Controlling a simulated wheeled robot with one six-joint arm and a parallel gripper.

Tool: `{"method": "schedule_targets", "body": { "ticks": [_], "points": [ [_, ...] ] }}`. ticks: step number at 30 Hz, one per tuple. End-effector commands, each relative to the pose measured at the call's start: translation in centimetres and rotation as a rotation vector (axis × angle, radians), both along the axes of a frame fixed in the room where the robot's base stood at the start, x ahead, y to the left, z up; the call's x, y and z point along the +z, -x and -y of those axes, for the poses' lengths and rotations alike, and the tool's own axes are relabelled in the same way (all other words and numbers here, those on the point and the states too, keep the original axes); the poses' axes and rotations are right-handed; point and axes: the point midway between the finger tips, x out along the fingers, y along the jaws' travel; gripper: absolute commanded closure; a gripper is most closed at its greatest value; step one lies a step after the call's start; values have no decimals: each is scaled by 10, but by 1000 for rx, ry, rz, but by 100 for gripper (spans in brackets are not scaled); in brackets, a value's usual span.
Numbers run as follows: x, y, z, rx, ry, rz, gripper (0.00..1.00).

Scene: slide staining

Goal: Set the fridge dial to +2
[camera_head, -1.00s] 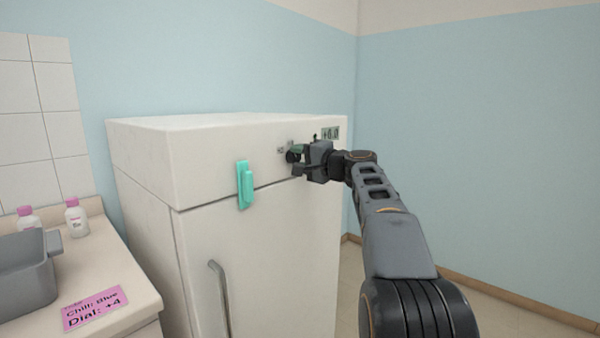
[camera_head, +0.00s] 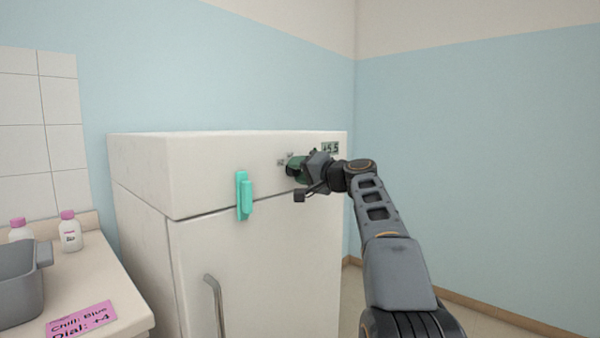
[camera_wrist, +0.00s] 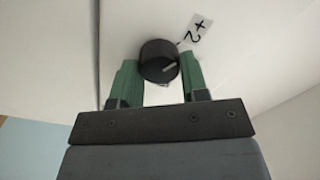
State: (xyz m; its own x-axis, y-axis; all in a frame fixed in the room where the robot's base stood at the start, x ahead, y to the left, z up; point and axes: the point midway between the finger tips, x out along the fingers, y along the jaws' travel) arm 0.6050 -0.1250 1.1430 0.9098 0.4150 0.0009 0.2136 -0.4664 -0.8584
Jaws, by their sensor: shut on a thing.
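The dial is a round black knob, seen in the wrist view (camera_wrist: 157,62), with a pale pointer line. A "+2" label (camera_wrist: 197,30) sits just above and right of it in that view, and the pointer slants roughly toward that side. My gripper (camera_head: 297,167) is shut on the dial, its green fingers on either side of it. In the head view the gripper mostly hides the dial.
A teal handle-like piece (camera_head: 244,195) is on the fridge front, left of my gripper, and a grey door handle (camera_head: 216,305) is below.

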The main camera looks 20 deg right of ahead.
Motion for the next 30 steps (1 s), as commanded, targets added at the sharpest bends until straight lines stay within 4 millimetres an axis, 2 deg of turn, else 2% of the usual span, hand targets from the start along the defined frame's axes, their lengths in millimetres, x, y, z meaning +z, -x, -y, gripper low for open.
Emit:
{"method": "schedule_targets", "body": {
  "ticks": [6,7,15,23,26,30],
  "points": [
    [-1,0,0,0,2,0,83],
    [-1,0,0,0,2,0,58],
    [-1,0,0,0,1,-1,34],
    [0,2,1,-1,0,-1,34],
    [-1,10,5,-1,1,0,34],
    [-1,32,15,-4,1,0,34]
  ]
}}
